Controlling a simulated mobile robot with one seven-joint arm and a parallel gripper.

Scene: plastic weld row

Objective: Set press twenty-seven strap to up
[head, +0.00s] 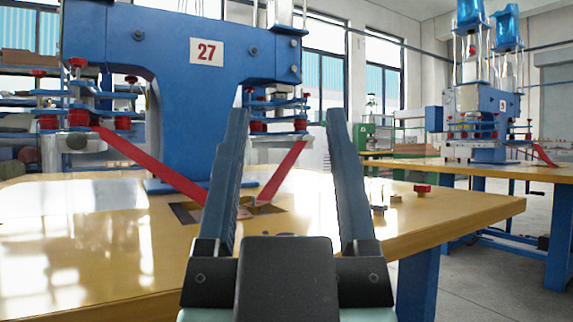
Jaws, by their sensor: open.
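The left band (150,165) slants down to the right from the press's left side toward a dark slot in the table. The right band (283,172) slants down to the left from the right side toward the same slot. I cannot tell which is the strap, or if they are one piece. My gripper (287,115) is open and empty in front; the right band shows between its fingers, apparently beyond them. The left finger hides part of the press.
The table top (90,240) is mostly bare. A red knob (422,189) and small metal parts (378,209) stand toward its right edge. Another blue press (485,110) with a red band stands on a farther table at right. Open floor lies between the tables.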

